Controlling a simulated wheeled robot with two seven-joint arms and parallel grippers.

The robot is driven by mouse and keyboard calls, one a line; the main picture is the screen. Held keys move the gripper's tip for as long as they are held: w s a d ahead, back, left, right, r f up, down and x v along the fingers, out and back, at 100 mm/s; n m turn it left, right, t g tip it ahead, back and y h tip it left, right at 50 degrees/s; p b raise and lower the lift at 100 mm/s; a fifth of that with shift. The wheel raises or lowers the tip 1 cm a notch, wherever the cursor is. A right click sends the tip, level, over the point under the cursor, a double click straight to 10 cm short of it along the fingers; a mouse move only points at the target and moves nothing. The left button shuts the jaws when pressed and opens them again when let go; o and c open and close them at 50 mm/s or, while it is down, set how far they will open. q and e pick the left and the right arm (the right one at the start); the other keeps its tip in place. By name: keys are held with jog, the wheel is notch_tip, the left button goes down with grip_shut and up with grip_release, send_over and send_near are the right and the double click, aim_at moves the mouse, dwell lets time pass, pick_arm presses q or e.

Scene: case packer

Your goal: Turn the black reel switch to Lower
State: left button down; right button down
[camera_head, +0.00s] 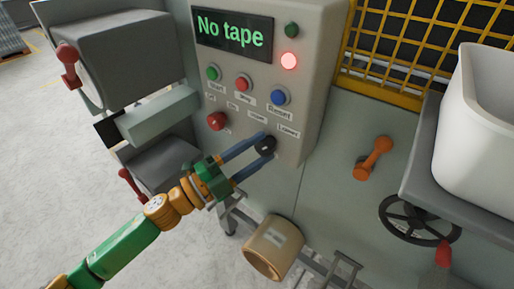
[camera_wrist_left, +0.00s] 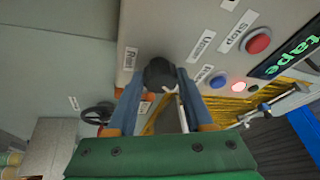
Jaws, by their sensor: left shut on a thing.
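The black reel switch (camera_head: 265,147) is a round knob at the lower right of the grey control panel. My left gripper (camera_head: 260,148) reaches it from the lower left, its two blue fingers shut on either side of the knob. In the left wrist view the dark knob (camera_wrist_left: 160,73) sits between the fingertips (camera_wrist_left: 162,84). Small white labels stand above the knob, one of them the rightmost label (camera_head: 287,131); their text is too small to read surely. The pointer of the switch is hidden or too dark to make out. My right gripper is out of view.
The panel's display (camera_head: 233,33) reads "No tape" and a red lamp (camera_head: 288,61) is lit. A red knob (camera_head: 216,121) and green, red and blue buttons are close by. An orange handle (camera_head: 373,158), black handwheel (camera_head: 414,219) and tape roll (camera_head: 272,248) lie right and below.

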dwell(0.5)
pick_arm(q)
jog(key=shift+c, duration=1.4)
grip_release()
jog(key=shift+w, duration=0.1)
jog(key=shift+f, duration=0.1)
jog(key=b+v, duration=0.3)
jog(key=v, duration=0.4)
jog(key=shift+b, duration=0.3)
